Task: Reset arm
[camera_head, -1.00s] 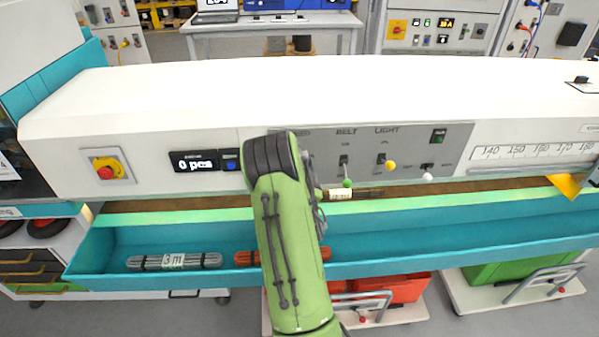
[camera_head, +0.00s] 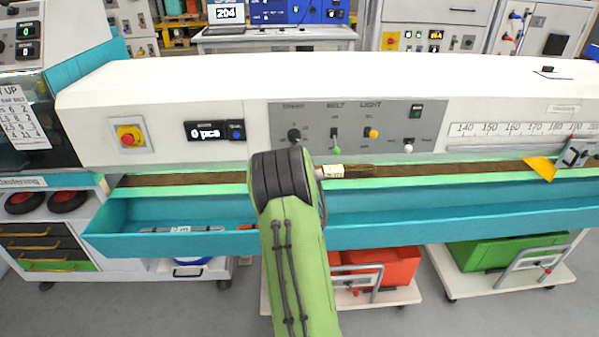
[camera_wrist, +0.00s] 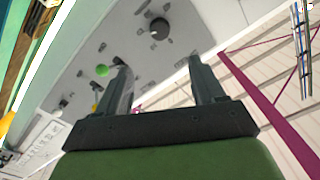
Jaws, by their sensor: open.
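My gripper (camera_wrist: 163,85) shows in the wrist view with its two dark fingers apart and nothing between them. Beyond the fingers is the grey control panel (camera_wrist: 165,28) with its knobs and a green-tipped lever. In the head view my green arm rises from the bottom middle in front of the machine and hides my gripper. The same panel (camera_head: 318,122), with belt and light switches, is behind and above the arm.
A teal trough (camera_head: 400,225) runs along the machine's front, with a grey cable bundle (camera_head: 175,229) at its left. A labelled piece (camera_head: 331,171) lies on the brown belt (camera_head: 440,171). Red (camera_head: 397,266) and green crates (camera_head: 500,252) stand on carts below.

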